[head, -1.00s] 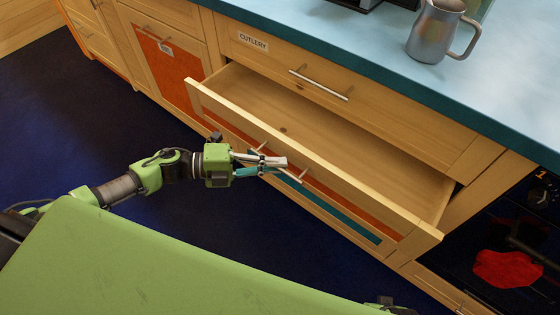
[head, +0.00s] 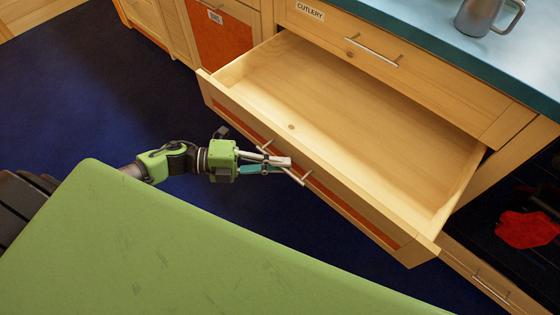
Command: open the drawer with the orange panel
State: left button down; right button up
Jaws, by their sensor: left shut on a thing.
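The drawer with the orange panel (head: 350,204) stands pulled well out below the cutlery drawer (head: 416,72). Its inside is empty bare wood. Its front carries a bar handle (head: 300,180). My left gripper (head: 280,167) is shut on this handle, in front of the drawer's orange panel. My right gripper is not in view.
A blue-green counter (head: 440,40) runs above the drawers, with a metal jug (head: 478,15) on it. A cabinet door with an orange panel (head: 220,35) stands to the left. A dark opening with a red thing (head: 527,230) is at the right. Dark blue floor (head: 90,100) lies free at the left.

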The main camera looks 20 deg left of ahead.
pick_arm(q)
jog(key=c, duration=2.2)
grip_release()
jog(key=shift+w, duration=0.1)
jog(key=shift+o, duration=0.2)
jog(key=v, duration=1.2)
